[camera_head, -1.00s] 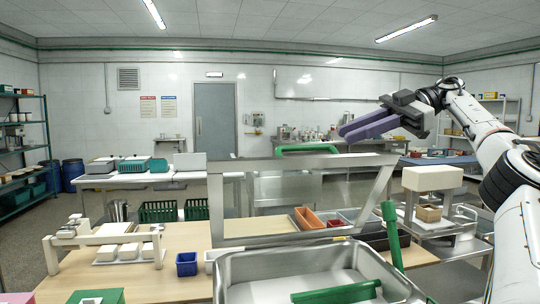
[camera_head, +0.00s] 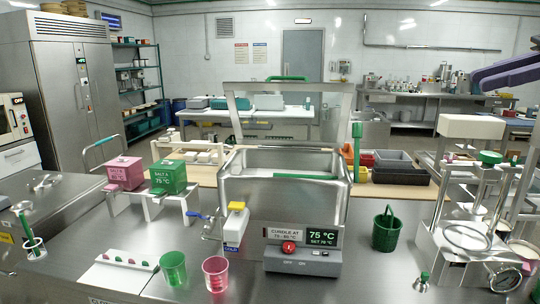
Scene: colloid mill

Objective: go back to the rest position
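My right gripper (camera_head: 490,76) shows only in part, at the upper right edge of the head view. Its two purple fingers point left, and the rest of the arm is out of frame. The fingers overlap from this angle, so I cannot tell whether they are apart. I see no object at its fingertips. It appears above the bench, in front of the back counter in the picture. My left gripper is not in view.
A steel tank with a raised frame (camera_head: 233,190) stands mid-bench behind a control box (camera_head: 303,262) reading 75 °C. Pink (camera_head: 125,172) and green (camera_head: 167,177) boxes stand left on a white stand. A green bucket (camera_head: 386,229) and a white-and-steel apparatus (camera_head: 470,127) stand right.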

